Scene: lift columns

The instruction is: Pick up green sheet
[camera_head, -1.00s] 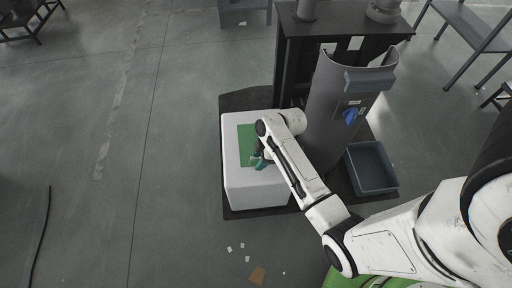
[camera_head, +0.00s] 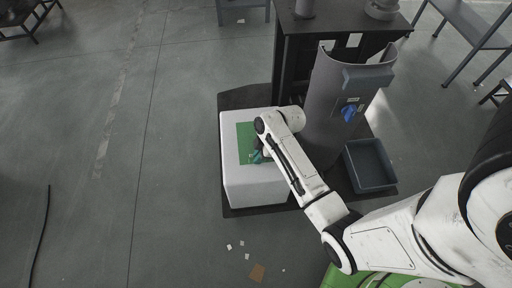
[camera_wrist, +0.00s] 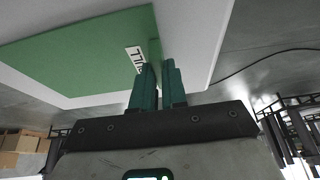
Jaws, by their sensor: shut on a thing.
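The green sheet (camera_head: 244,136) lies on top of a white block (camera_head: 255,190) in the head view, partly covered by my arm. In the wrist view the flat green sheet (camera_wrist: 85,55) fills the upper left, with a small black-and-white label beside my fingertips. My gripper (camera_head: 256,157) is at the sheet's lower right part. In the wrist view my gripper (camera_wrist: 160,68) has its two teal fingers close together at the sheet's edge, shut on it. The exact contact is partly hidden. I cannot tell whether the sheet is clear of the block.
A grey curved column (camera_head: 325,110) with a blue knob stands right of the block. A grey open bin (camera_head: 370,167) sits at its foot. A black cabinet (camera_head: 290,60) stands behind. Paper scraps (camera_head: 257,272) lie on the floor, which is open to the left.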

